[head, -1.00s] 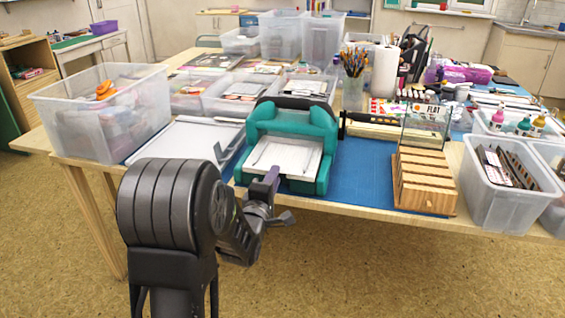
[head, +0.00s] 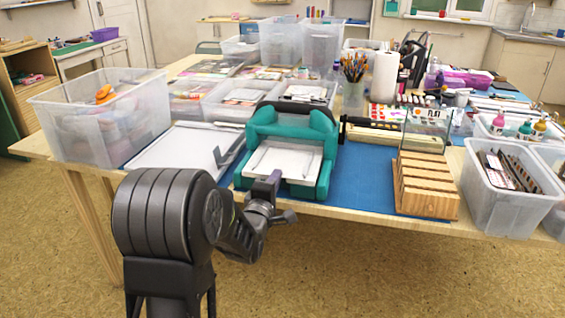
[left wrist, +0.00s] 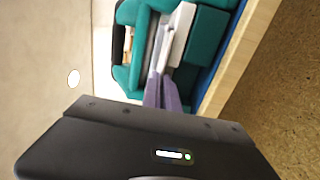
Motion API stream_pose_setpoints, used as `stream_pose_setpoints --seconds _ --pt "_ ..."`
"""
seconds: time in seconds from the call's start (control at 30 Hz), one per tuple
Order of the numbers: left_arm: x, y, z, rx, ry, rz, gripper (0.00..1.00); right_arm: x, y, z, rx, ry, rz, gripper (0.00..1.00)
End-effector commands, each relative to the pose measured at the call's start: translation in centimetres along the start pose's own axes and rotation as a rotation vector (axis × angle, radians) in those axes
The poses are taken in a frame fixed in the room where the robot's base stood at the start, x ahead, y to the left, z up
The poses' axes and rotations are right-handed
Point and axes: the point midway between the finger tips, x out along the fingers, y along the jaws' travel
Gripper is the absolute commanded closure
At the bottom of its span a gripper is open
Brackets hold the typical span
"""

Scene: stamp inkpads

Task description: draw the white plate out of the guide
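The white plate (head: 285,160) lies in the teal guide (head: 322,150), its front edge facing me. My left gripper (head: 268,182) is at the left part of that front edge. In the left wrist view its purple fingers (left wrist: 161,80) are close together at the edge of the white plate (left wrist: 181,32), and they look shut on it. The teal guide (left wrist: 204,35) stands around the plate there. The fingertips' exact contact is small and partly hidden. My right gripper is in neither view.
A white paper trimmer (head: 180,150) lies left of the guide on the blue mat (head: 360,180). A slotted wooden block (head: 425,185) stands to the right, with a clear tub (head: 505,205) beyond it. The floor in front of the table is clear.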

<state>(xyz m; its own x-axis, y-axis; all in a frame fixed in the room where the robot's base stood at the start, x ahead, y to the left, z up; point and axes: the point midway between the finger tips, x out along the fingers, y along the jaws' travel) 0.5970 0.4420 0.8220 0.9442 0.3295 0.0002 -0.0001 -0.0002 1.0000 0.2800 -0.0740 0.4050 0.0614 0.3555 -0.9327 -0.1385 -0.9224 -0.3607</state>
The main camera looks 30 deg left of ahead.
Motion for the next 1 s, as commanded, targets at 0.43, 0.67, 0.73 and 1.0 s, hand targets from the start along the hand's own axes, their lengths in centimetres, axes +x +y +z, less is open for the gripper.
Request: stream_pose_setpoints --seconds 0.43,0.67,0.73,1.0 --pt "-0.7 0.1 -0.1 -0.001 0.001 0.0 1.0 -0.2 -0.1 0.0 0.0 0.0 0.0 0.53" --pt "-2.2 0.1 -0.1 -0.001 0.001 0.0 1.0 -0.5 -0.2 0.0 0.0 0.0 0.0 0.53" --pt "-2.6 0.1 0.0 -0.002 0.0 -0.001 1.0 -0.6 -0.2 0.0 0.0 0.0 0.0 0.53" --pt "-4.4 0.0 0.0 -0.002 0.001 -0.001 1.0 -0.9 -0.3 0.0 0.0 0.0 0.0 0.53"
